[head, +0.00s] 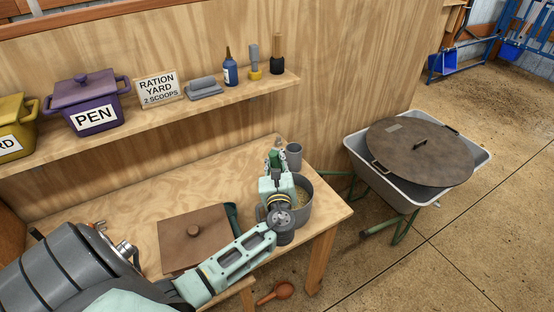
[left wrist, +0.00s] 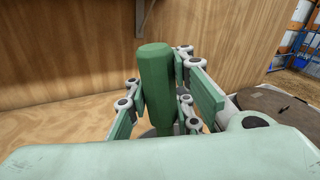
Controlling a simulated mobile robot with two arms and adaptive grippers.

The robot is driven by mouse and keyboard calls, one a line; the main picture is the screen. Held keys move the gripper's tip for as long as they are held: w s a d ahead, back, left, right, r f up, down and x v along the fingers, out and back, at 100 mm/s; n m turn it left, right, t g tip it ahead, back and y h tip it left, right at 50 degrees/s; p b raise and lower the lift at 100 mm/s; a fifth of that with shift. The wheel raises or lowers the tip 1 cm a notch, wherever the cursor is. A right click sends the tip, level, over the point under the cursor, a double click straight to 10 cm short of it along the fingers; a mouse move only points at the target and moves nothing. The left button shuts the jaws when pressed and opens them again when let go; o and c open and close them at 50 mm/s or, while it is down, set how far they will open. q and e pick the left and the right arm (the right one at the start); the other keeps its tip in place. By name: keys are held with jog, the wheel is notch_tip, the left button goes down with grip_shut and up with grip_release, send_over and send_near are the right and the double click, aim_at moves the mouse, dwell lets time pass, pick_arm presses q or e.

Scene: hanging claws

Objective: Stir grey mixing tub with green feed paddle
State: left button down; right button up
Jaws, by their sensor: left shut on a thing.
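The grey mixing tub (head: 304,212) stands near the right end of the wooden table, with tan feed inside. My left gripper (head: 275,163) is over the tub and hides much of it. It is shut on the green handle of the feed paddle (head: 274,158). In the left wrist view the green handle (left wrist: 155,85) stands roughly upright between the fingers of the left gripper (left wrist: 160,105). The paddle's lower end is hidden, so I cannot tell how deep it sits in the feed. My right gripper is not in view.
A grey cup (head: 293,154) stands just behind the tub. A brown square lid (head: 193,236) lies left of it. A shelf (head: 150,127) above holds a purple PEN bin (head: 88,103), a sign and bottles. A wheelbarrow (head: 403,196) with a round lid stands at right.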

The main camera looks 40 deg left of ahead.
pick_arm(q)
notch_tip(320, 180, up, 8)
jog(key=s+a+p, duration=0.1)
jog(key=p, duration=0.3)
jog(key=shift+p, duration=0.3)
jog(key=shift+a, duration=0.1)
dwell(0.5)
